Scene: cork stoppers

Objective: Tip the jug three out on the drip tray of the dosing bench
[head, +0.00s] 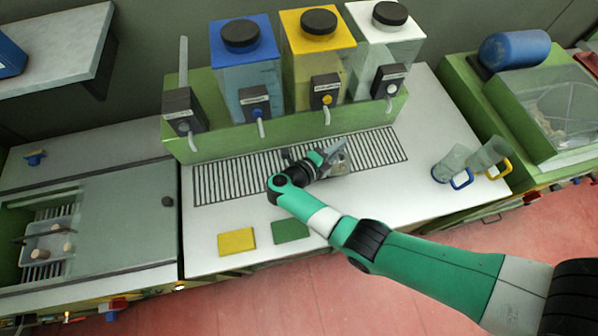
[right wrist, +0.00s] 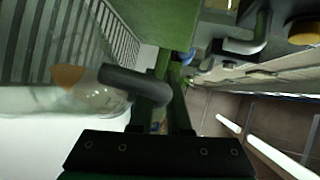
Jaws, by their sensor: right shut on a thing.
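A clear jug (head: 341,164) is over the drip tray (head: 375,150), a slatted grille in the white top of the dosing bench. My right gripper (head: 322,160) is at its left side and partly hides it. In the right wrist view the jug (right wrist: 100,98) has a dark handle (right wrist: 135,82), and the gripper (right wrist: 172,108) is shut on this handle. The jug looks tipped there, with a small orange-brown patch on or in it; I cannot tell what that is. Whether the jug touches the slats is unclear. My left gripper is not in view.
Blue (head: 245,75), yellow (head: 318,60) and white (head: 385,45) tanks with taps stand behind the tray. Jugs with a blue handle (head: 460,180) and a yellow handle (head: 493,158) stand at the right. Yellow (head: 237,241) and green (head: 290,230) pads lie in front.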

